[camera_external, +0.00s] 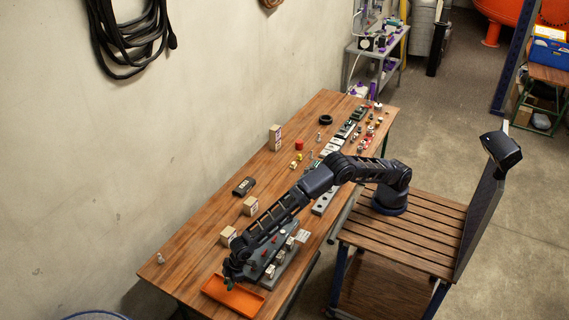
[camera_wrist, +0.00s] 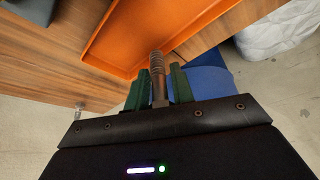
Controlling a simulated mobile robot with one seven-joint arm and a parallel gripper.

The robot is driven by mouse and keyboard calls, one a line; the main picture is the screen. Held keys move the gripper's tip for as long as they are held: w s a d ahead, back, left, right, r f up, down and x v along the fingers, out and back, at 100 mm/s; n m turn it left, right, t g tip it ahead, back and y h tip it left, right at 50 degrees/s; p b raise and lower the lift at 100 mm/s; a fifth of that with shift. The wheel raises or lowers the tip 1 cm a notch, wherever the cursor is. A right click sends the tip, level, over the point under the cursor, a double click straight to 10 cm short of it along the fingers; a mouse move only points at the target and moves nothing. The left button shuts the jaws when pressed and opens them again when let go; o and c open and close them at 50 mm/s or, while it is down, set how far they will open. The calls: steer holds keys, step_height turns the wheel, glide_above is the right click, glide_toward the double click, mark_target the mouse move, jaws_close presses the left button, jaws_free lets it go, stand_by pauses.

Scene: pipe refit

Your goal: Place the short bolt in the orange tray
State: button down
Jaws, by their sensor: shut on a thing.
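My gripper (camera_wrist: 159,88) is shut on the short bolt (camera_wrist: 157,66), whose threaded shank sticks out past the green fingertips in the wrist view. The bolt's other end is hidden by my gripper. The orange tray (camera_wrist: 122,50) lies on the wooden table just past the bolt's tip, and the tip overlaps the tray's near edge in the picture. In the external view the orange tray (camera_external: 232,297) is at the table's near end, with my gripper (camera_external: 232,272) at or above its back left side. The bolt is too small to make out there.
A grey block with red and light fittings (camera_external: 275,260) stands right beside the tray. Small boxes (camera_external: 250,206) stand along the wall side, and a small metal part (camera_external: 160,258) lies near the left corner. Several small parts (camera_external: 345,130) crowd the far end.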

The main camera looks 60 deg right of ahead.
steer(key=shift+f, duration=3.7)
steer(key=shift+f, duration=0.15)
steer(key=c, duration=1.2)
jaws_free()
steer(key=v, duration=1.2)
